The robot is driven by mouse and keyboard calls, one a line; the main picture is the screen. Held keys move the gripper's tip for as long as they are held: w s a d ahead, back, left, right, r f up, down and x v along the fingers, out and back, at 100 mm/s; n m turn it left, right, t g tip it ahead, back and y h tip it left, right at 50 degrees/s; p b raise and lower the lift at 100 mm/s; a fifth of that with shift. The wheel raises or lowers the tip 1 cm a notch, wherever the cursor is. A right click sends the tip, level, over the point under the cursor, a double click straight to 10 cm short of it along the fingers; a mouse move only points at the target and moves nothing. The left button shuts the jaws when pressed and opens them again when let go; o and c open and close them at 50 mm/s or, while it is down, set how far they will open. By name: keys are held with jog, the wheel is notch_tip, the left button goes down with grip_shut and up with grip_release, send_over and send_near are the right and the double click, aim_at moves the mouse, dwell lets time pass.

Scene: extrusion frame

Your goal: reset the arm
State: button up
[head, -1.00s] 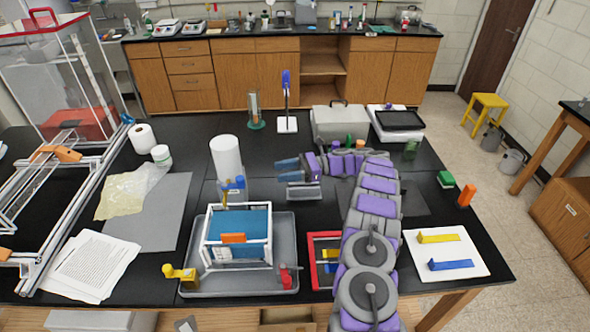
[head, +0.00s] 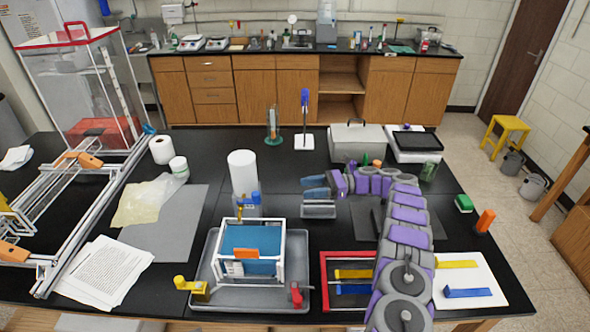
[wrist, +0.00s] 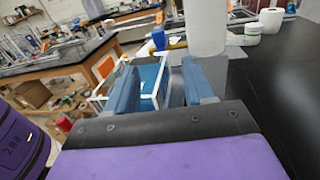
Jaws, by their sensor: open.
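My gripper (head: 315,187) is open and empty, with its blue fingers apart, above the middle of the black table. It points left, beside the white paper roll (head: 243,172). My grey and purple arm reaches up from the bottom right and bends left. In the wrist view, the two blue fingers of my gripper (wrist: 158,88) stand apart. The small white frame with blue panels (head: 251,250) shows between and behind them, and nothing is held. In the head view, that frame stands in a grey tray (head: 205,295) left of my arm.
A red-rimmed frame (head: 324,270) lies partly behind my arm. A white board (head: 490,290) with yellow and blue pieces lies right. A blue-topped stand (head: 304,120) and a grey case (head: 357,142) are at the back. A large metal frame (head: 75,235) stands left.

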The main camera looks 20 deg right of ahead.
jog(key=s+a+r+n+g+h+b, duration=0.2)
jog(key=a+r+n+g+h, duration=0.3)
jog(key=a, duration=0.7)
jog(key=s+a+r+n+h+b, duration=0.1)
jog(key=s+a+r+n+h, duration=0.1)
jog(key=s+a, duration=0.4)
jog(key=s+a+r+n+h, duration=0.1)
jog(key=s+a+r+n, duration=0.15)
jog(key=s, duration=0.55)
jog(key=s+d+f+n+h+b, duration=0.1)
jog(key=s+n+h, duration=0.3)
jog(key=s, duration=1.2)
jog(key=s+f+n+h+b, duration=0.1)
jog(key=s+f+n+h, duration=0.2)
jog(key=s, duration=1.3)
jog(key=n+h, duration=0.2)
jog(key=n, duration=0.2)
jog(key=shift+d+g+h+b, duration=0.3)
jog(key=shift+d+g+b, duration=0.05)
jog(key=shift+g+b, duration=0.05)
